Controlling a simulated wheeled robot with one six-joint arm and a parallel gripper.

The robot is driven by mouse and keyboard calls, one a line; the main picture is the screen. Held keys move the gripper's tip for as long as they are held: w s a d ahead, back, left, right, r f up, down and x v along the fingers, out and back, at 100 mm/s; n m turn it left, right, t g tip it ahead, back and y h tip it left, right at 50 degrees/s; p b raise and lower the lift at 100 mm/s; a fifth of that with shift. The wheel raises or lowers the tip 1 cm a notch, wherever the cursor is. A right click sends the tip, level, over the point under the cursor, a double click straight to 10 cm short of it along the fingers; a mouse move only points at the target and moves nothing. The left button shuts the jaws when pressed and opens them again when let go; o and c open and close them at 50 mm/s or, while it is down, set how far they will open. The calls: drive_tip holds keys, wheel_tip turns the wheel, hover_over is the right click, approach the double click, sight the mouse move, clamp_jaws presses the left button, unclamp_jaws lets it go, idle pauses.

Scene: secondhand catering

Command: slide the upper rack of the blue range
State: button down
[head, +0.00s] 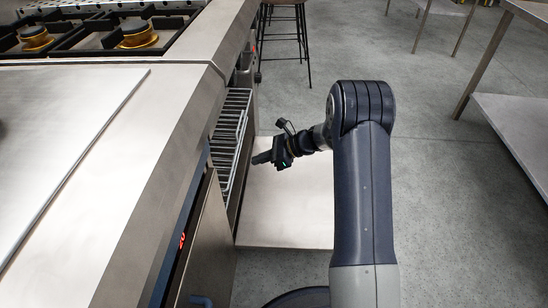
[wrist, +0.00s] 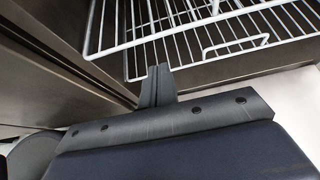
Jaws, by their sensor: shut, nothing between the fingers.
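The range (head: 150,215) with a dark blue strip along its front edge stands at the left in the head view. Its oven is open, and white wire racks (head: 232,125) show in the opening. In the wrist view, the upper rack (wrist: 175,31) crosses the top, and a lower rack (wrist: 236,46) with a raised wire loop at its front shows beneath it. My gripper (head: 258,158) is shut and empty, in front of the racks and above the lowered door. In the wrist view, its fingertips (wrist: 158,70) appear close to the rack fronts; I cannot tell whether they touch.
The lowered oven door (head: 285,205) lies flat below my gripper. A cooktop with brass burners (head: 137,34) is at the upper left. A stool (head: 285,25) stands behind. A steel table (head: 515,125) is at the right. The floor between is clear.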

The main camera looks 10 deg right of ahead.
sight(227, 160)
drive_tip(key=a, duration=0.1)
drive_tip(key=a+b, duration=0.1)
drive_tip(key=a, duration=0.1)
drive_tip(key=w+a, duration=0.1)
drive_tip(key=shift+a+f, duration=0.2)
drive_tip(key=shift+a, duration=0.2)
drive_tip(key=a, duration=0.3)
drive_tip(key=shift+w+a+p, duration=0.3)
